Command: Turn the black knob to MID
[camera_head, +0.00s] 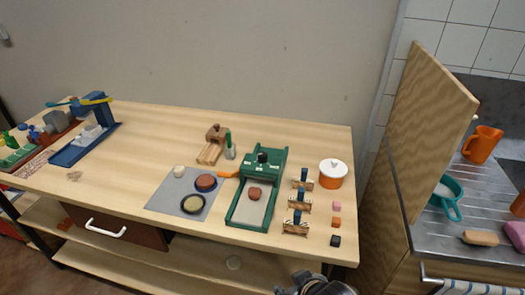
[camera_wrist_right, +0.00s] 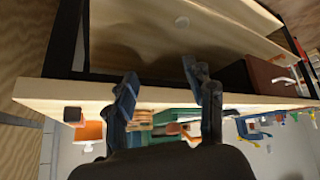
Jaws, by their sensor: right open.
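The black knob (camera_head: 263,157) sits on top of the raised back part of a green device (camera_head: 247,168) on the wooden table. It is small, and neither its pointer nor any MID mark is readable. The green device also shows in the right wrist view (camera_wrist_right: 172,114), partly behind my gripper, and I cannot pick out the knob there. My right gripper (camera_head: 318,285) shows only in part at the bottom edge of the head view, before the table's front edge and well apart from the knob. Its fingers (camera_wrist_right: 161,82) are spread and empty in the wrist view. My left gripper is out of view.
A grey mat (camera_head: 168,199) with round pieces lies left of the device. Small wooden stands (camera_head: 298,204), coloured cubes (camera_head: 336,223) and an orange pot (camera_head: 331,181) stand to its right. A raised wooden panel (camera_head: 425,125) borders the sink counter. The table's left middle is mostly clear.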

